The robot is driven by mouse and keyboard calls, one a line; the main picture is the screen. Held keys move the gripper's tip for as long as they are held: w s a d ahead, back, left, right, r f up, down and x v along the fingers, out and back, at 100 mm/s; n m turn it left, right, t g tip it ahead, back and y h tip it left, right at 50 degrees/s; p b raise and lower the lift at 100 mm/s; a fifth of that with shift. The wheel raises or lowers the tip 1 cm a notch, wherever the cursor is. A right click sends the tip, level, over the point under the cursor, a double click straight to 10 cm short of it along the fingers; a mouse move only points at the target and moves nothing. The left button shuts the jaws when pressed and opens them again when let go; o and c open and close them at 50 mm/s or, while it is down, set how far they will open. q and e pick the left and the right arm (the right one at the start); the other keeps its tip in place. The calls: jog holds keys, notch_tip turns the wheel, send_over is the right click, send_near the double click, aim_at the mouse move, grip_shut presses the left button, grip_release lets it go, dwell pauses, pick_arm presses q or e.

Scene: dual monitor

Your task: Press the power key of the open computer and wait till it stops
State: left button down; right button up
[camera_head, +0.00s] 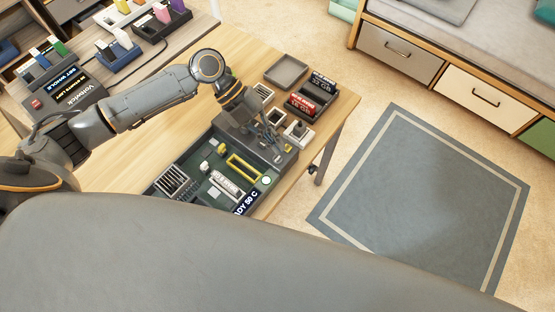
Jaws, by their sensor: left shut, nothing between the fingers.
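The open computer (286,168) is a dark case on the wooden table, with a green board, a yellow-framed slot and small parts inside. A round pale button (266,180) is on its near right edge, beside a lit display (246,201) whose visible part reads "DY 50 C". I cannot tell for sure that this button is the power key. My left gripper (274,146) is shut and empty, pointing down over the far right part of the case, beyond the button. Whether it touches anything is unclear. My right gripper is out of view. My own body hides the computer's near side.
Behind the computer are a grey tray (286,71), a black module (322,83) marked 32 GB, a red one (299,104) marked 16 GB and small pale holders (298,132). A tester with a screen (78,92) stands left. Floor with a grey rug (420,200) is open at right.

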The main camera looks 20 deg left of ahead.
aim_at(274, 157)
pick_arm(q)
notch_tip(274, 157, down, 4)
jog(key=shift+r+b, duration=0.25)
jog(key=shift+b, duration=0.8)
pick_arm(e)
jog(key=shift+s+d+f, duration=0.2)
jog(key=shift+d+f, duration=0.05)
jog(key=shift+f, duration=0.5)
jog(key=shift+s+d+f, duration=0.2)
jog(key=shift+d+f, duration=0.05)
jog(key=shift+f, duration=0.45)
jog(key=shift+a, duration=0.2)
pick_arm(q)
jog(key=shift+f, duration=0.1)
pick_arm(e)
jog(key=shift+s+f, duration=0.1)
pick_arm(q)
jog(key=shift+f+b, duration=0.35)
jog(key=shift+b, duration=0.15)
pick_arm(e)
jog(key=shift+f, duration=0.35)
